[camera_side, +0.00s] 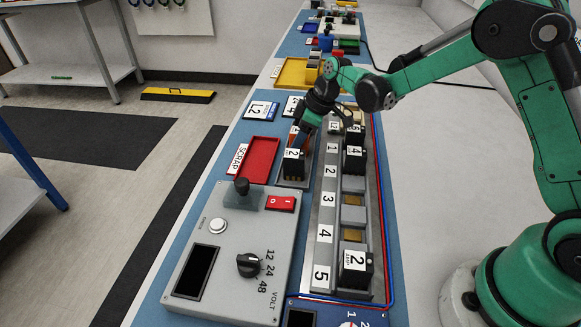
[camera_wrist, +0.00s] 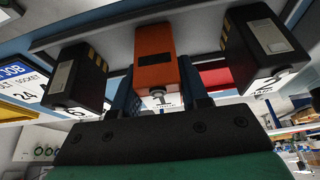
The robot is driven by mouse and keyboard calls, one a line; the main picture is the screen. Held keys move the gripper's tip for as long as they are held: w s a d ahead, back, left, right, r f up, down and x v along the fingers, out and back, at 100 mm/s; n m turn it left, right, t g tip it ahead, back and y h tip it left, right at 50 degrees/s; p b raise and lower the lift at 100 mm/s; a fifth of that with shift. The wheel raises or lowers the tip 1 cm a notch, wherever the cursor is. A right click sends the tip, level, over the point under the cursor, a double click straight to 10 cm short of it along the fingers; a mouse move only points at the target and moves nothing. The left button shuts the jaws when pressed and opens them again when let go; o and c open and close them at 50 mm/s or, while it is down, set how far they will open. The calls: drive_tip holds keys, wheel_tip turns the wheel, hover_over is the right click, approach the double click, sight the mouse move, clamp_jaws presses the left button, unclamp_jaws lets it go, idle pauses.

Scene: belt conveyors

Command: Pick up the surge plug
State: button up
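An orange plug (camera_wrist: 154,55) with a dark panel stands between the two fingers of my gripper (camera_wrist: 160,92) in the wrist view. I take it for the surge plug; the label on its end is partly hidden. The fingers lie along its two sides, close to it, and I cannot tell whether they press on it. In the side view my gripper (camera_side: 301,138) is low behind a black plug marked 2 (camera_side: 293,166). Only a sliver of orange shows there, so the plug is mostly hidden.
Black plugs flank the orange one, left (camera_wrist: 78,76) and right (camera_wrist: 262,46). A red scrap tray (camera_side: 257,160) lies left of my gripper. A numbered grey rail (camera_side: 327,215) with black modules stands at right. A control box (camera_side: 228,250) with knobs is in front.

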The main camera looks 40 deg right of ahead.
clamp_jaws()
drive_tip(key=shift+r, duration=0.15)
wheel_tip(320, 180, up, 20)
idle(0.3)
